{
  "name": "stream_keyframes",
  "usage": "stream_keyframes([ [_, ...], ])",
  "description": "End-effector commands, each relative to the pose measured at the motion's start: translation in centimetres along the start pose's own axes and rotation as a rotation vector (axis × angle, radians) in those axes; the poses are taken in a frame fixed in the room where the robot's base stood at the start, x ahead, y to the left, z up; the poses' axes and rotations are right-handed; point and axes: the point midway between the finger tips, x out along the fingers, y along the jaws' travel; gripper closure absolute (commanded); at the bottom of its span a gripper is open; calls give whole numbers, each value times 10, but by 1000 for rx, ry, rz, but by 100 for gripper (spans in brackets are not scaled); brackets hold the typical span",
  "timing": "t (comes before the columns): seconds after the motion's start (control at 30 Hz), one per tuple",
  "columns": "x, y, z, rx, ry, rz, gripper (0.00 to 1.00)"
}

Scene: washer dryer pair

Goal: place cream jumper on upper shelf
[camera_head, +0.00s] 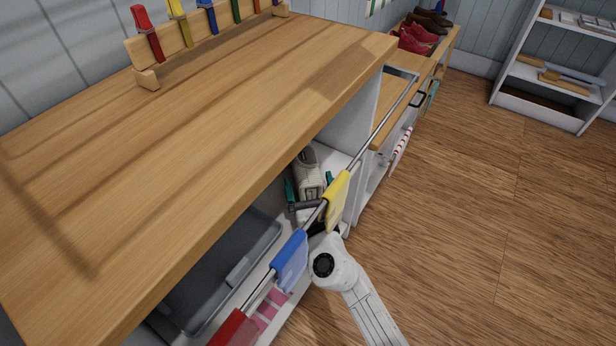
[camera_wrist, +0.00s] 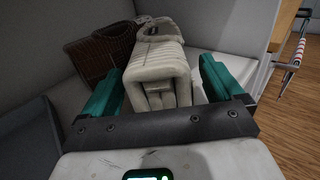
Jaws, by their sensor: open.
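The cream jumper (camera_wrist: 158,62) is a folded, pale bundle on a white shelf (camera_wrist: 205,65) inside the unit under the wooden top. It also shows in the head view (camera_head: 307,168), partly hidden by the rail and my gripper. My gripper (camera_wrist: 160,68) is open, with one teal finger on each side of the jumper. In the wrist view small gaps seem to show beside it; I cannot tell whether either finger touches. In the head view my gripper (camera_head: 309,182) reaches into the unit from the front.
A metal rail with yellow (camera_head: 337,197), blue (camera_head: 290,260) and red cloths crosses the unit's front. A grey bin (camera_head: 215,275) stands left of the jumper. A brown woven item (camera_wrist: 104,52) lies behind it. Open floor (camera_head: 470,230) is at right.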

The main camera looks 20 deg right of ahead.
Motion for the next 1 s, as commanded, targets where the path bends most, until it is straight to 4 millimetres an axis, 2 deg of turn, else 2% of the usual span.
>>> stream_keyframes([
  [0.1,-26,0,1,-1,2,2,6],
  [0.3,-66,1,0,0,2,2,6],
  [0.5,-91,1,1,0,0,1,6],
  [0.87,-99,0,1,1,-1,-1,6],
  [0.97,-99,-7,6,37,-10,-22,6],
  [1.0,-99,-14,11,79,-21,-46,6],
])
